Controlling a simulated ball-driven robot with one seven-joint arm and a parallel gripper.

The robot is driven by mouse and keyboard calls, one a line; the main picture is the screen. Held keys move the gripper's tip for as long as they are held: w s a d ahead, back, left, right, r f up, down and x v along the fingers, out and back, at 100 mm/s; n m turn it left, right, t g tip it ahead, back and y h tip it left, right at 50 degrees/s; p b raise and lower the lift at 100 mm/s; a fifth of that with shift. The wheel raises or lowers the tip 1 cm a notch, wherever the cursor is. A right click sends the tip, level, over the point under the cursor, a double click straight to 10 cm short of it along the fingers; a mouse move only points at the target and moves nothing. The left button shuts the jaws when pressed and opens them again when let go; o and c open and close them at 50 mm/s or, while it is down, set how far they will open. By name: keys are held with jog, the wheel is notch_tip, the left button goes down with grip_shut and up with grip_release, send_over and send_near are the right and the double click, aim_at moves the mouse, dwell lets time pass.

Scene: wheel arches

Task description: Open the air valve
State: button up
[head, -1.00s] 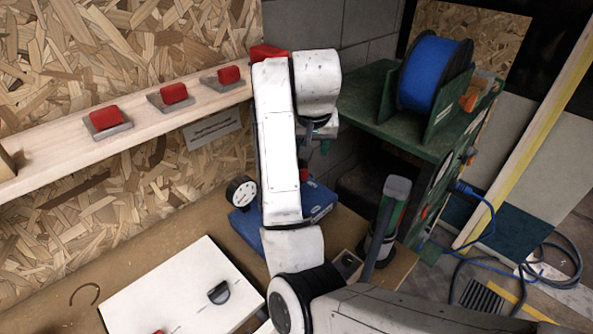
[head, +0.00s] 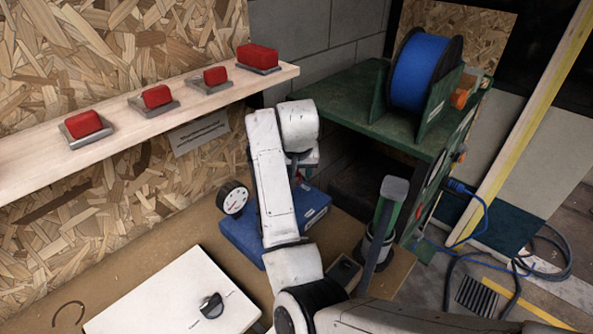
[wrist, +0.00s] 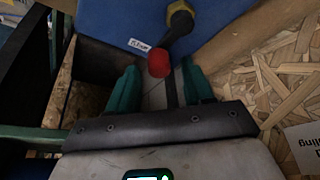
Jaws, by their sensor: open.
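The air valve shows in the wrist view as a dark lever with a red tip (wrist: 159,62), on a brass-coloured fitting (wrist: 181,18). It is mounted on a blue box (wrist: 120,18) with a small white label beside the lever. In the head view the blue box (head: 243,236) stands on the bench with a round gauge (head: 233,199) at its left. My gripper (wrist: 160,80) is open, its green fingers on either side of the red tip. I cannot tell whether they touch it. In the head view my arm hides most of the gripper and the valve.
Several red blocks (head: 158,96) on grey plates line a wooden shelf (head: 60,150) at the back left. A white board (head: 170,300) with a dark knob lies at the front left. A green stand (head: 370,105) with a blue reel (head: 419,70) is at the right, near a green-and-grey upright post (head: 388,215).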

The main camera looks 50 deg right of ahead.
jog(key=shift+f, duration=0.3)
jog(key=shift+c, duration=0.4)
grip_shut()
